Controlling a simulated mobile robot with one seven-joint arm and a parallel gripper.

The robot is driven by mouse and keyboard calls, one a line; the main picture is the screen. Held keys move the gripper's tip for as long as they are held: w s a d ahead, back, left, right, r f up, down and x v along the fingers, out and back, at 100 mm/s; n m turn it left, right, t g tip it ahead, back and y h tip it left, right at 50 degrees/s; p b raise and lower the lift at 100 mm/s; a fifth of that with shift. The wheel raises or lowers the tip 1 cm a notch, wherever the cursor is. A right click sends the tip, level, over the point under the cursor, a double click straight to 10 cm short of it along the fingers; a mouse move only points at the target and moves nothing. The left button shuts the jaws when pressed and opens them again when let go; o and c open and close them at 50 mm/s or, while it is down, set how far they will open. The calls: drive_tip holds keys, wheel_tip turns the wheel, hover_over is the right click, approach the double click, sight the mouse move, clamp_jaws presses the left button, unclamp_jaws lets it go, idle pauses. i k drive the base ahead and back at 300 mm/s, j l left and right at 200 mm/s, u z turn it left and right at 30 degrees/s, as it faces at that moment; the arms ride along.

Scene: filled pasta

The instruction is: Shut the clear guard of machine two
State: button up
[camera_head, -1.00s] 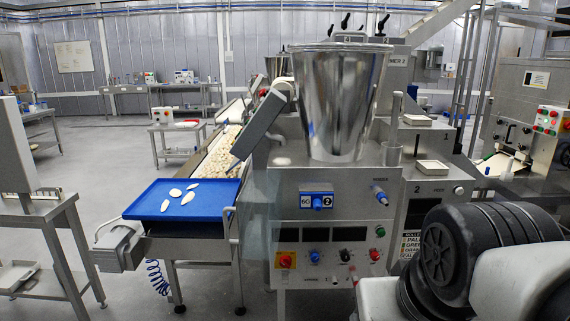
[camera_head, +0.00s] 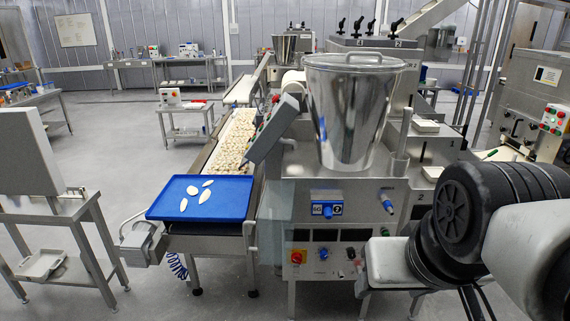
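Machine two (camera_head: 335,214) stands in the middle of the view, a steel cabinet under a shiny conical hopper (camera_head: 345,115). Its front has a blue part with knobs, and lower down a red knob on a yellow plate. A clear panel (camera_head: 274,228), apparently the guard, shows as a faint bluish sheet at the left edge of the front. It seems to stand open to the side, leaving the front uncovered; its exact angle is hard to tell. My arm, white with black joints, fills the lower right and hides part of the cabinet. My gripper is not in view.
A blue tray (camera_head: 225,213) with several pale pasta pieces sits at the end of a conveyor (camera_head: 236,140), left of the guard. A steel stand (camera_head: 75,205) is at far left. Another machine (camera_head: 525,95) stands at right. The floor between stand and conveyor is clear.

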sight(262, 222)
drive_tip(key=j+z, duration=0.2)
drive_tip(key=j, duration=0.85)
drive_tip(key=j+z, duration=0.25)
drive_tip(key=j, duration=0.8)
drive_tip(key=i+j, duration=0.2)
drive_tip(key=i, duration=0.2)
drive_tip(key=i+j, duration=0.2)
drive_tip(key=i, duration=0.25)
drive_tip(key=i+j+z, duration=0.1)
drive_tip(key=i, duration=0.3)
